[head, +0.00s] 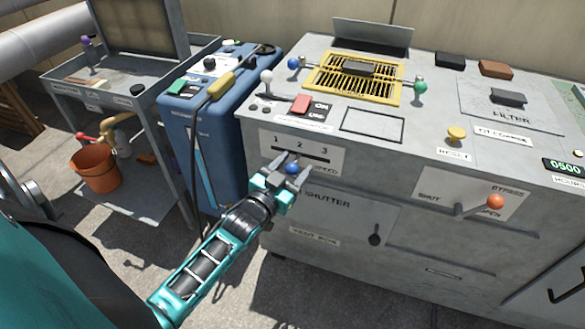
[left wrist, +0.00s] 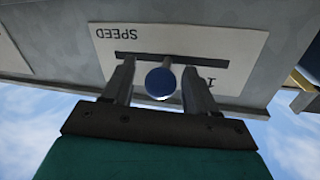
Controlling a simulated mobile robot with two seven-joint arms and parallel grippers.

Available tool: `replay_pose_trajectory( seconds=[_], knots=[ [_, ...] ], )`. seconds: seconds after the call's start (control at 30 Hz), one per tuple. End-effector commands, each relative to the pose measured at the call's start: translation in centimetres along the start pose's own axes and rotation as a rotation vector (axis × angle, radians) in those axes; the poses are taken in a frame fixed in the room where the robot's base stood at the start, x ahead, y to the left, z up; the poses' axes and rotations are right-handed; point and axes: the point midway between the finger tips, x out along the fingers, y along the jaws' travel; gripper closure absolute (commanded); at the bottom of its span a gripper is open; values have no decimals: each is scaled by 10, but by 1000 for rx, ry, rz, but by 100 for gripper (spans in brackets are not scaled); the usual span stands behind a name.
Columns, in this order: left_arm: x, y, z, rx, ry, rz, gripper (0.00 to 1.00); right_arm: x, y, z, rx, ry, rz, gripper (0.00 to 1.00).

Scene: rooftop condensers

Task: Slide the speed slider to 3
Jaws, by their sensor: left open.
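The speed slider is a round blue knob (head: 292,169) on a horizontal slot in a pale plate (head: 329,162) on the cabinet front. The plate reads 1, 2, 3 from left to right. My left gripper (head: 290,171) is open, with one finger on each side of the knob. In the left wrist view the plate (left wrist: 235,45) is upside down. The blue knob (left wrist: 160,83) sits between the fingers, with a gap on each side. Its stem meets the slot near the middle, around the 2. My right gripper is not in view.
Below the plate is a shutter panel (head: 335,216) with a dark knob (head: 375,238). An orange-knobbed lever (head: 495,202) is at the right. A blue machine (head: 200,130) with a cable stands left of the cabinet. An orange bucket (head: 94,168) is farther left.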

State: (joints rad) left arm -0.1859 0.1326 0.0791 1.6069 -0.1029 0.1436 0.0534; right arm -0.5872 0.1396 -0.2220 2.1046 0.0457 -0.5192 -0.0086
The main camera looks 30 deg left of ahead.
Motion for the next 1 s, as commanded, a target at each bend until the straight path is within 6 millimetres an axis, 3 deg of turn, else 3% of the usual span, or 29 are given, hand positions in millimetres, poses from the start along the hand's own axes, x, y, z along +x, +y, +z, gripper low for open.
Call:
replay_pose_trajectory(
  seconds=[0.1,0.7,1.0],
  knots=[
    [0,0,0,0,0,0,44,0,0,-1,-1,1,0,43],
    [-1,0,0,0,0,0,100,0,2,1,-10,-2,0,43],
    [0,2,-1,-2,0,0,100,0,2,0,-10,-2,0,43]
  ],
)
